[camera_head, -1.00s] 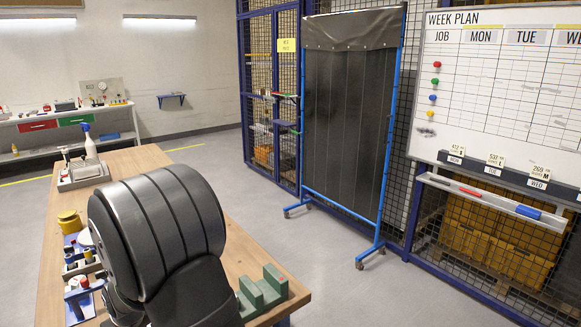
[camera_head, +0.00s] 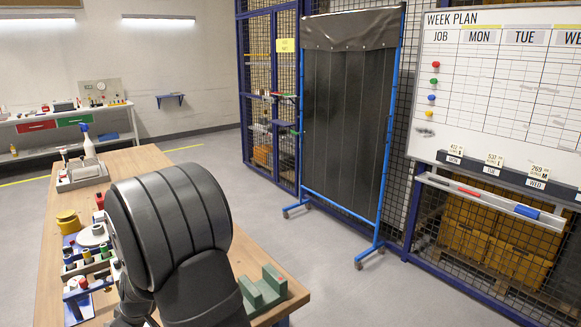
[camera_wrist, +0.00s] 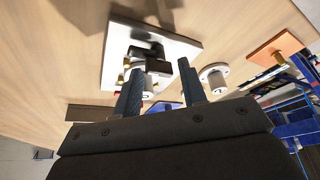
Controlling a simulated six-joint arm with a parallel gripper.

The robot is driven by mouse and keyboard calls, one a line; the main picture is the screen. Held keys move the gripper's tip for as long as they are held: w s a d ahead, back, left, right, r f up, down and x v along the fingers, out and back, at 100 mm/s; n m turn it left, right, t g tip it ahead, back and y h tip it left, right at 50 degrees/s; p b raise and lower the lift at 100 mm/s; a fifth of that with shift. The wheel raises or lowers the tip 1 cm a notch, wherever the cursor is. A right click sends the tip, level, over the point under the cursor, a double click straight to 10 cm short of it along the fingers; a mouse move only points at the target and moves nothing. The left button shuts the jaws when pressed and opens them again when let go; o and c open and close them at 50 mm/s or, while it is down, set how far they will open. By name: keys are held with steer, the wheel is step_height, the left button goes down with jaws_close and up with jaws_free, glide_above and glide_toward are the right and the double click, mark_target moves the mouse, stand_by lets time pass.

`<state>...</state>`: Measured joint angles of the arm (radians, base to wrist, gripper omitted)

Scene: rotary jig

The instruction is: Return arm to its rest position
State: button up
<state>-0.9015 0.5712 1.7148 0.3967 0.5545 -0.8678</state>
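My arm, dark grey and banded, fills the lower middle of the head view over the wooden bench (camera_head: 140,165); it hides my gripper there. In the wrist view my gripper (camera_wrist: 158,78) shows as two dark fingers standing apart, with a gap between them. Beyond the fingers is a white square plate (camera_wrist: 116,55) with a black clamp-like fixture (camera_wrist: 150,58) on it. A pale cylinder end shows between the fingers; it looks to be beyond them, but I cannot tell for sure. A white flanged round part (camera_wrist: 214,76) lies right of the fingers.
A green notched block (camera_head: 262,292) sits at the bench's right edge. On the left are a yellow part (camera_head: 68,222), a white disc (camera_head: 92,236) and small coloured parts. A grey tray (camera_head: 82,180) with a spray bottle (camera_head: 88,142) stands farther back. The floor beyond is open.

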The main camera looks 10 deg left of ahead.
steer(key=shift+w+n+g, duration=0.15)
steer(key=shift+n+g, duration=0.65)
steer(key=shift+n, duration=1.5)
